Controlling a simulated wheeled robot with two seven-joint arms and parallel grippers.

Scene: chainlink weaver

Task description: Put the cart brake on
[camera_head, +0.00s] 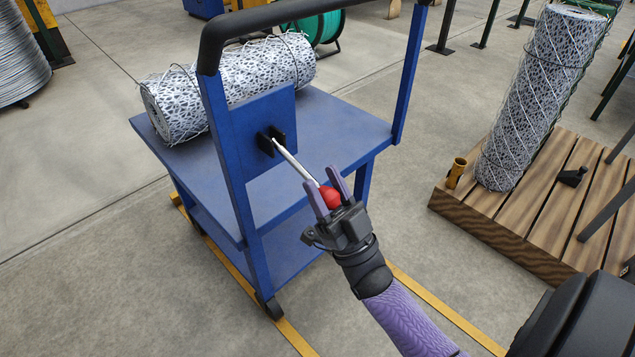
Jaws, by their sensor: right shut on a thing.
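The blue cart (290,209) stands in the middle of the view, with a black push bar (262,22) along its top. A blue plate on its near post carries a black bracket (271,142). The brake lever, a thin silver rod (295,163), slopes down to the right from that bracket to a red knob (330,197). My right gripper (329,191) is shut on the red knob, one purple finger on each side. My left gripper is not in view.
A wrapped mesh roll (235,88) lies on the cart's top deck. Yellow floor lines (440,305) run beneath the cart. Open concrete floor lies at left.

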